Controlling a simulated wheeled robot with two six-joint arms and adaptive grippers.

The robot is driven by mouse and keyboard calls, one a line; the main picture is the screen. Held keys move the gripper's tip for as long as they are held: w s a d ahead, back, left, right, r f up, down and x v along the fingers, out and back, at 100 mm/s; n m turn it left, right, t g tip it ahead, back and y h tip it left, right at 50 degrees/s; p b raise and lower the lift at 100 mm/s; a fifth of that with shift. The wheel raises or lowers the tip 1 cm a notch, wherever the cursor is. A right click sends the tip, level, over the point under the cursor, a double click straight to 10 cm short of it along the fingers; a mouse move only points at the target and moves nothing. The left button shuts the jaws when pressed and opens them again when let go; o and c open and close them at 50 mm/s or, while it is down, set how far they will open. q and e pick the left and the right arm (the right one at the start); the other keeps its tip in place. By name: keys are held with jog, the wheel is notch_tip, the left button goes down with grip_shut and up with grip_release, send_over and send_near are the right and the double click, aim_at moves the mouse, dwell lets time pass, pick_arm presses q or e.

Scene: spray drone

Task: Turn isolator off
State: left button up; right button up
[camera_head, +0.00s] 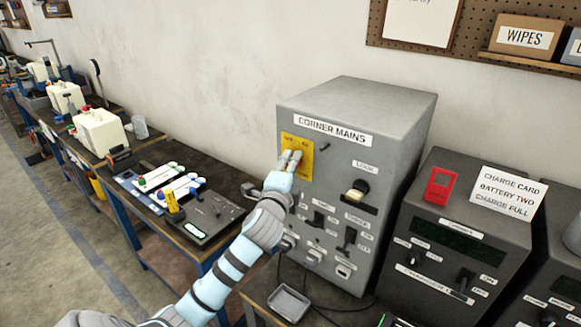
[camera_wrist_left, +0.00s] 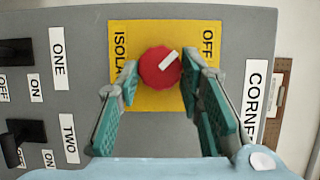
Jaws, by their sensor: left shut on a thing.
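The isolator is a round red knob (camera_wrist_left: 160,68) with a white pointer line, on a yellow plate (camera_wrist_left: 125,38) marked ISOLA… and OFF. In the left wrist view the pointer slants up and right, towards the OFF side. The plate also shows in the head view (camera_head: 305,171) on the grey CORNER MAINS box (camera_head: 345,105). My left gripper (camera_head: 290,160) reaches the plate and hides the knob there. In the left wrist view its green-padded fingers (camera_wrist_left: 161,85) are closed on the knob's two sides. My right gripper is not in view.
Black switches (camera_wrist_left: 20,131) labelled ONE and TWO sit beside the plate. A charger box (camera_head: 470,210) with a red tag (camera_head: 440,186) stands at right. A small grey tray (camera_head: 289,303) lies in front of the mains box. A bench with white tanks (camera_head: 100,132) runs left.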

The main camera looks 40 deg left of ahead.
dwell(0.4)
pick_arm(q)
jog(key=o, duration=1.2)
jog(key=shift+c, duration=0.2)
jog(key=v, duration=1.2)
jog(key=shift+a, duration=0.1)
